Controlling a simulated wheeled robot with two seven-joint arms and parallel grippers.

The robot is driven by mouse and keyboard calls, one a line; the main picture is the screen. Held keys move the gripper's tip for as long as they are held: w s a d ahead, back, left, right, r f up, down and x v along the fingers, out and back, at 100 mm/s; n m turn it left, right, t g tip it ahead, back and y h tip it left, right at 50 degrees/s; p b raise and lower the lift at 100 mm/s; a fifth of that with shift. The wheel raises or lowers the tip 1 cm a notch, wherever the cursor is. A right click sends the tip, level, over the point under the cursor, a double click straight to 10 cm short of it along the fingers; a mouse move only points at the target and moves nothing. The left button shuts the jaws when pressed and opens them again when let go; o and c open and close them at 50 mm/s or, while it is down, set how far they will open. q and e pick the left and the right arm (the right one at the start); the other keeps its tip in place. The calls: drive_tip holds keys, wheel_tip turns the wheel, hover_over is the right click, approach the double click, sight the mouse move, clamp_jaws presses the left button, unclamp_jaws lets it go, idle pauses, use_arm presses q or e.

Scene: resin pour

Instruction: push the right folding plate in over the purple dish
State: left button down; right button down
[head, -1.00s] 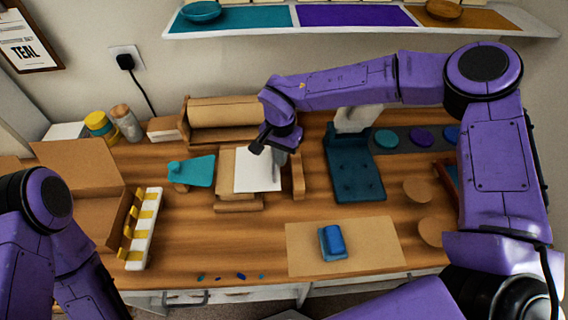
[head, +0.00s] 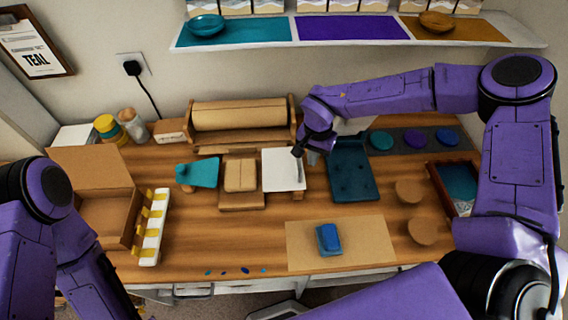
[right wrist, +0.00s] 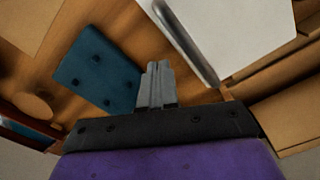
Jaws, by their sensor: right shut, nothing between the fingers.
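The right folding plate (head: 281,170) is a white square panel. It lies to the right of a tan wooden block (head: 240,174); in the right wrist view the plate (right wrist: 235,32) has a dark grey edge. The left folding plate (head: 202,172) is teal and lies left of the block. My right gripper (head: 312,158) is shut and empty by the white plate's right edge; its fingertips (right wrist: 157,72) point down beside that edge, and contact cannot be told. I cannot make out a purple dish by the block. My left gripper is out of view.
A teal stand (head: 350,170) is just right of my right gripper. Behind it is a dark strip (head: 398,141) with round coloured pads. A wooden roller frame (head: 240,116) stands behind the block. A blue block (head: 328,238) sits on a tan mat (head: 365,240) in front.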

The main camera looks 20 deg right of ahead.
wheel_tip(320, 180, up, 10)
drive_tip(key=p, duration=0.7)
